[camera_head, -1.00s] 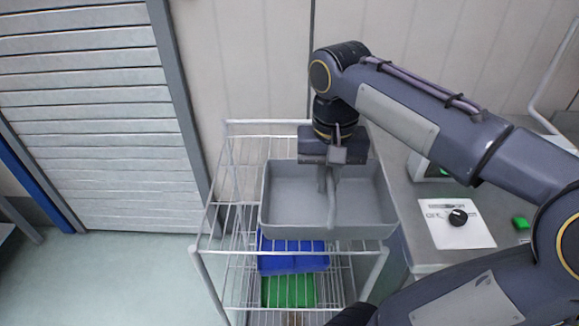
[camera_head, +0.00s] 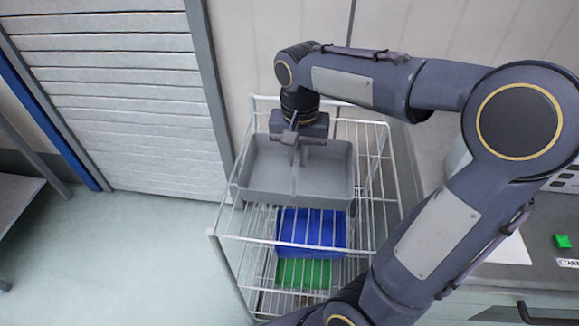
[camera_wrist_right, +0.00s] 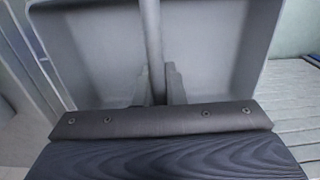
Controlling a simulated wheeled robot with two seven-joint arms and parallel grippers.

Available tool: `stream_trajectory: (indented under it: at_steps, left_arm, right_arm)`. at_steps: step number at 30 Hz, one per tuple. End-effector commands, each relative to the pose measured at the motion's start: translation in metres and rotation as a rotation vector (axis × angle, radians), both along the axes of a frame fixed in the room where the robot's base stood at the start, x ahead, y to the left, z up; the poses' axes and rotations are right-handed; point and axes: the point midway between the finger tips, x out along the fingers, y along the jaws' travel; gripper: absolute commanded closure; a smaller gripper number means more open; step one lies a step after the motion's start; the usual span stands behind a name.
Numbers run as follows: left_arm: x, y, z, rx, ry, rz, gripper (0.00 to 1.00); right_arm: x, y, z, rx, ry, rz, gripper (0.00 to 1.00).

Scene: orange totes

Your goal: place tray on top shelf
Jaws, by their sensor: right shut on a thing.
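A grey two-compartment tray (camera_head: 325,178) is at the top level of a white wire shelf rack (camera_head: 375,228), toward its left side; I cannot tell whether it touches the wires. My right gripper (camera_head: 295,150) reaches down from above and is shut on the tray's middle divider. In the right wrist view the two fingers (camera_wrist_right: 158,85) stand on either side of the divider, and the tray (camera_wrist_right: 95,60) fills much of the picture. My left gripper is not in view.
A blue bin (camera_head: 312,230) and a green bin (camera_head: 303,272) sit on lower levels of the rack. A slatted shutter (camera_head: 120,90) stands to the left. The rack's right top part is bare.

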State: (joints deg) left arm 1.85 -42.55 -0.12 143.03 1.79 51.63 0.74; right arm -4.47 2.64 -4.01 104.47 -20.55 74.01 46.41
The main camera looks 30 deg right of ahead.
Motion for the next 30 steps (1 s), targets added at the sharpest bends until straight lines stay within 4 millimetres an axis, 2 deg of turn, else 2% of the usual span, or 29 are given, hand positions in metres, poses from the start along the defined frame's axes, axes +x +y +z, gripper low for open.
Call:
stream_trajectory:
  at_steps: [3,10,15,28,29,30]
  left_arm:
    - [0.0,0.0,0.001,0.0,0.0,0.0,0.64]
    - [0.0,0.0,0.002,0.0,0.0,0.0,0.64]
    - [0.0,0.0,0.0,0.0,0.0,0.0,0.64]
    - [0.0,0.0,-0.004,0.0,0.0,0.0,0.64]
    - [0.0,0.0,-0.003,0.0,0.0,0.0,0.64]
    - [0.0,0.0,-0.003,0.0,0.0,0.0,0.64]
  right_arm:
    - [0.01,0.005,-0.014,0.0,0.001,-0.001,1.0]
    - [0.022,0.012,-0.031,-0.001,0.003,0.001,1.0]
    - [0.02,0.01,-0.055,-0.001,0.002,-0.002,1.0]
    - [0.021,0.011,-0.063,0.0,-0.001,-0.001,1.0]
    - [0.021,0.011,-0.063,-0.001,-0.001,-0.001,0.89]
    - [0.021,0.011,-0.062,-0.001,-0.001,-0.001,0.83]
